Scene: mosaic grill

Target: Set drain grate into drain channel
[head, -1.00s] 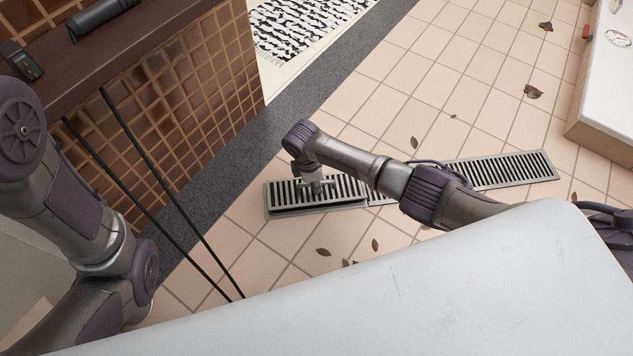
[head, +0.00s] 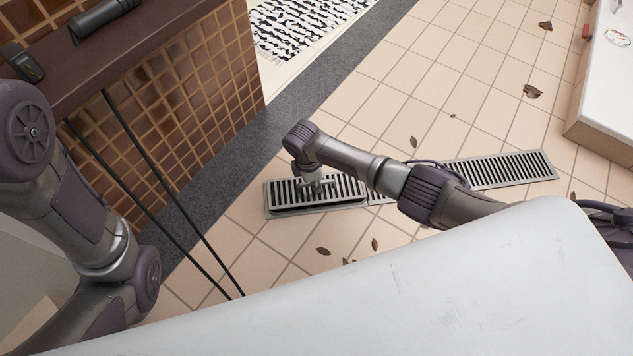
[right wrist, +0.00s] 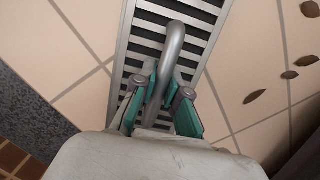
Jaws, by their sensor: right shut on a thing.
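The drain grate (head: 346,187) is a grey slatted panel over the left end of the drain channel (head: 268,208). A dark gap shows along its near edge, so it looks slightly raised or tilted there; I cannot tell whether any edge is seated. My right gripper (head: 318,187) is above the grate, shut on its curved grey handle. In the right wrist view, the teal-padded fingers (right wrist: 160,95) are on both sides of the handle (right wrist: 174,48), with the grate's dark slots (right wrist: 150,28) below. My left arm shows at the left, but its gripper is out of view.
More slatted grating (head: 505,170) continues to the right along the channel. Dry leaves (head: 323,251) lie on the tiled floor (head: 400,110). A tiled counter (head: 190,95) stands at left, and a white-topped unit (head: 608,85) at the right edge.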

